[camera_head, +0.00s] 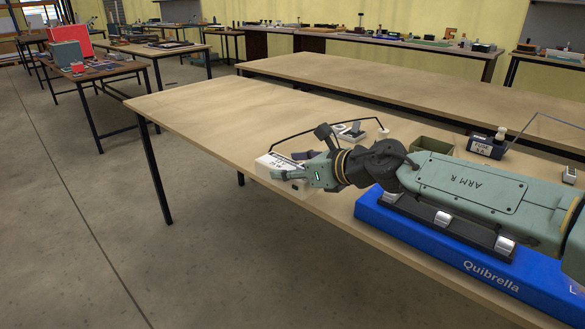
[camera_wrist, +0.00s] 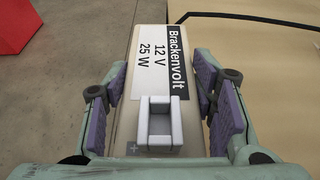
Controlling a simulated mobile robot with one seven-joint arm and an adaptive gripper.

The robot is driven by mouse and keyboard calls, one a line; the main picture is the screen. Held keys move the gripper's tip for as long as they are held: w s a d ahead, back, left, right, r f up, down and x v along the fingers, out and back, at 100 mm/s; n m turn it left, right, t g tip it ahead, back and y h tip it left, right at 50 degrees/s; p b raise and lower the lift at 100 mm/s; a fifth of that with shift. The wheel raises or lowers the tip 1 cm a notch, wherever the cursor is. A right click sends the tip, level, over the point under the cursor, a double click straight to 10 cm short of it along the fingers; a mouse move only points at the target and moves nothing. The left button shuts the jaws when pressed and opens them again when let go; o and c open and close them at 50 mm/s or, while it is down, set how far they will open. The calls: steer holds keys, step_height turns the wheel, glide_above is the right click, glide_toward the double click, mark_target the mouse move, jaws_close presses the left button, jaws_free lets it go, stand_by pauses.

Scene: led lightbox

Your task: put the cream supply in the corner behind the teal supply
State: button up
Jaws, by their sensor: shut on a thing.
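The cream supply (camera_wrist: 158,65) is a pale box marked Brackenvolt 12 V 25 W, with a grey terminal block (camera_wrist: 160,125) at its near end. It also shows in the head view (camera_head: 278,163) at the table's near edge, partly covered by my gripper. My gripper (camera_head: 297,165) is shut on it, with purple pads on either side in the wrist view (camera_wrist: 155,95). I cannot tell whether the supply touches the table. I cannot pick out a teal supply for sure on this table; my arm hides part of the tabletop.
A blue Quibrella box (camera_head: 470,262) lies under my arm. Behind the arm are a dark green open bin (camera_head: 434,146), a fuse box (camera_head: 487,147) and a thin dark cable. The table's left part (camera_head: 215,105) is clear. A red object (camera_wrist: 14,25) shows in the wrist view.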

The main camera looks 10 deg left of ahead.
mark_target(292, 168)
steer(key=shift+r, duration=0.1)
steer(key=shift+r+p, duration=1.45)
steer(key=shift+r, duration=1.05)
